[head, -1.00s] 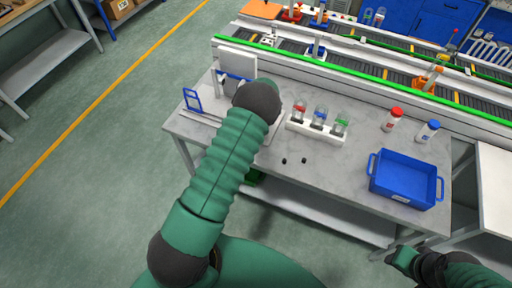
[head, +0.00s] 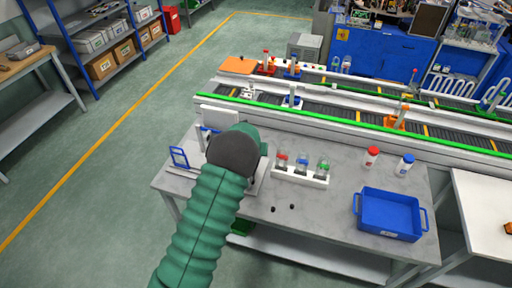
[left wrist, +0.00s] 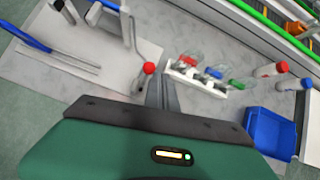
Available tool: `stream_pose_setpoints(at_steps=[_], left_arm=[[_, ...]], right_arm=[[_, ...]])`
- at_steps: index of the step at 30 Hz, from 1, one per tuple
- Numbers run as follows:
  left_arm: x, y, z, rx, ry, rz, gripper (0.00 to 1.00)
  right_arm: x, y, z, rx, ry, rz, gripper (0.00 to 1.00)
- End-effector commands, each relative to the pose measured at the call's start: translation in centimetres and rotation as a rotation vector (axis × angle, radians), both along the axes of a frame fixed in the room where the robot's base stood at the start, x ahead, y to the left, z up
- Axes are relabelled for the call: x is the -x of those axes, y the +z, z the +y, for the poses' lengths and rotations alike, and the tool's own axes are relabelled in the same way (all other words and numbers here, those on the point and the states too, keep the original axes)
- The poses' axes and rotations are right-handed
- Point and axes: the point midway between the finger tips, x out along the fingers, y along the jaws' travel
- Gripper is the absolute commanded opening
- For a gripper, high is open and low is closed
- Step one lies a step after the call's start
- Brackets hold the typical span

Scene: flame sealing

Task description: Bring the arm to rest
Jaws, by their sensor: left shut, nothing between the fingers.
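My green left arm (head: 205,220) reaches forward over the near left part of the grey table (head: 330,215); its dark wrist joint hides its gripper in the head view. In the left wrist view, the left gripper (left wrist: 161,90) is shut and empty. It points toward a red ball-tipped handle (left wrist: 149,67) and a white rack (left wrist: 198,78) of clear vessels with red, blue and green parts. The rack (head: 300,175) also shows in the head view, to the right of the arm. My right gripper is out of view.
A blue bin (head: 389,215) stands at the table's right. A red-capped bottle (head: 371,157) and a blue-capped bottle (head: 404,165) stand behind it. Two small black pieces lie near the front edge.

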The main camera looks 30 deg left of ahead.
Motion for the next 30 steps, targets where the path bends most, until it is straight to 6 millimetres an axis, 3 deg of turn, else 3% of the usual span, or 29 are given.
stream_pose_setpoints(at_steps=[3, 16, 20, 23, 26, 27, 30], left_arm=[[0.1, 0.7, 0.0, 0.001, 0.000, -0.001, 0.00], [0.0, 0.4, -0.1, 0.004, 0.005, 0.000, 0.00], [1.1, 0.4, -1.0, 0.144, 0.212, -0.068, 0.00], [4.7, 0.0, -3.2, 0.431, 0.633, -0.168, 0.00], [11.5, -1.7, -7.2, 0.772, 1.179, -0.224, 0.00], [14.7, -2.6, -9.0, 0.885, 1.394, -0.225, 0.00], [22.0, -4.7, -13.2, 1.069, 1.844, -0.203, 0.00]], right_arm=[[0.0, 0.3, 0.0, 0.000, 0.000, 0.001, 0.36], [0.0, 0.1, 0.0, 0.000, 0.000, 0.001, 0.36], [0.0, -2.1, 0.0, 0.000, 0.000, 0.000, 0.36], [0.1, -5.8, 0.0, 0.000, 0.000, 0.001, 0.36], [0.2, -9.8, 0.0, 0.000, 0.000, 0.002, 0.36], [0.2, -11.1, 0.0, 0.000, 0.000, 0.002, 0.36], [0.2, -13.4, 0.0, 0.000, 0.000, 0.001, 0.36]])
